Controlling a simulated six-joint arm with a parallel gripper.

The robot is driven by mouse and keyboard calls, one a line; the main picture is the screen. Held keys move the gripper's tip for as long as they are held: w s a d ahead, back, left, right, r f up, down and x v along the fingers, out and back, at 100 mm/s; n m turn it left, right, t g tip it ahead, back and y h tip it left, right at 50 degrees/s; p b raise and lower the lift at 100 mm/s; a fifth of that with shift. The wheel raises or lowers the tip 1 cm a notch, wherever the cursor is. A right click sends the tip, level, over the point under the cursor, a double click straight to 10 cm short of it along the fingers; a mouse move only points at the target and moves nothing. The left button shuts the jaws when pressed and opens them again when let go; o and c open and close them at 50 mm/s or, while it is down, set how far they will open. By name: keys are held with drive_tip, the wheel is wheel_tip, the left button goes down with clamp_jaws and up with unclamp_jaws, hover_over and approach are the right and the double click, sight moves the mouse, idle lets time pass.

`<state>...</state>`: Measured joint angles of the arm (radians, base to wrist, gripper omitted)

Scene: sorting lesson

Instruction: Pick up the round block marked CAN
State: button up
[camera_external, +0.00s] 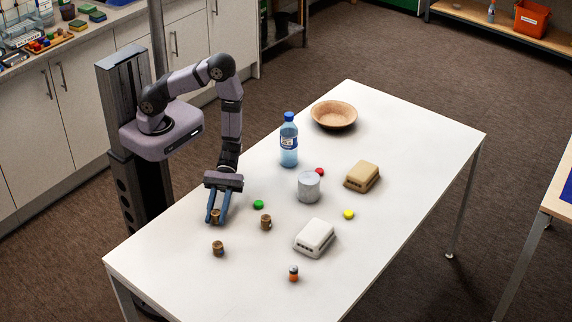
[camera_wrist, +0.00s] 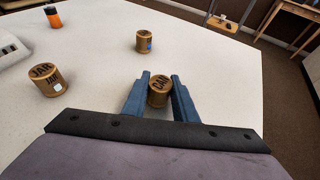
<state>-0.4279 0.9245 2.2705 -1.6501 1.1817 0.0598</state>
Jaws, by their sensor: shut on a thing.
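My gripper (camera_external: 216,216) is at the near left part of the white table, pointing down, its blue fingers shut on a round brown block (camera_external: 215,216). In the wrist view the block (camera_wrist: 158,93) sits between the fingertips (camera_wrist: 158,95); the dark lettering on its top is turned sideways and looks like CAN. Whether it touches the table is hard to tell. A similar round block marked JAR (camera_wrist: 48,80) stands to the left in the wrist view and also shows in the external view (camera_external: 266,223). A third round block (camera_wrist: 144,42) stands farther off, its lettering too small to read.
On the white table (camera_external: 180,290) are a white box (camera_external: 315,238), an orange-and-black bottle (camera_external: 293,274), a green disc (camera_external: 258,204), a grey cylinder (camera_external: 308,188), a water bottle (camera_external: 288,145), a tan box (camera_external: 362,177) and a bowl (camera_external: 334,115).

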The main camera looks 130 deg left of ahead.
sight(215, 212)
drive_tip(key=shift+r, duration=0.25)
drive_tip(key=shift+r+p, duration=0.3)
drive_tip(key=shift+r, duration=4.5)
